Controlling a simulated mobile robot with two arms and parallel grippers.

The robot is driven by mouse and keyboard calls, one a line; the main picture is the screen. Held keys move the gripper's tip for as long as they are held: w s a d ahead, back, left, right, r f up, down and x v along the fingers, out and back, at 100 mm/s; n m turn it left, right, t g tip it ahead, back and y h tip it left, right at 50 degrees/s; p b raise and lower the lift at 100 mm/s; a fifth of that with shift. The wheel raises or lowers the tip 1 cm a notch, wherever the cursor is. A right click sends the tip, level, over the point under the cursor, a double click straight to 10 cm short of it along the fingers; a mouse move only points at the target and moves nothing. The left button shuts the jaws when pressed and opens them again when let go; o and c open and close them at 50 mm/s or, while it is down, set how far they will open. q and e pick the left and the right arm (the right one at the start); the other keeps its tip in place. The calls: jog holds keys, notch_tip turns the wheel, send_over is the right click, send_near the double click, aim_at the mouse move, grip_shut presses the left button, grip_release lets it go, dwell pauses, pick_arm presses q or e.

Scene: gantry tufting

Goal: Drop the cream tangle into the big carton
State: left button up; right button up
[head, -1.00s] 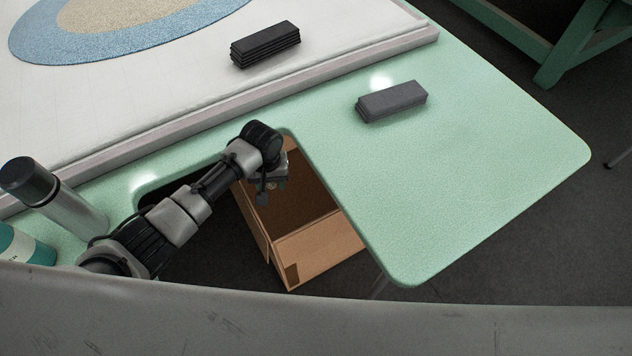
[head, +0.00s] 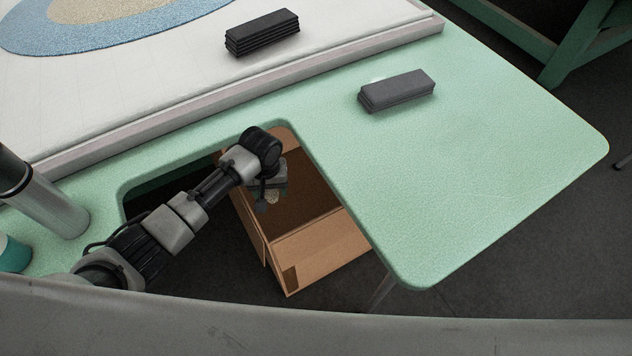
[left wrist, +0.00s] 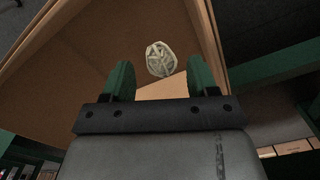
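The big carton (head: 310,245) is an open brown cardboard box standing on the floor under the notch in the green table. My left gripper (head: 266,200) points down into its opening. In the left wrist view its two green fingers (left wrist: 160,80) are spread, with a gap on each side of the cream tangle. The cream tangle (left wrist: 161,60) is a small round bundle of strands just beyond the fingertips, with the carton's walls around it. My right gripper is out of view.
The green table (head: 460,180) surrounds the notch, its edges close to my left arm. A grey stack (head: 397,92) lies on it, and a black stack (head: 262,35) lies on the white framed cloth (head: 130,90).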

pick_arm(q)
jog(key=shift+o, duration=1.2)
notch_tip(320, 180, up, 11)
jog(key=p, duration=0.1)
jog(key=shift+p, duration=0.35)
jog(key=shift+f, duration=0.15)
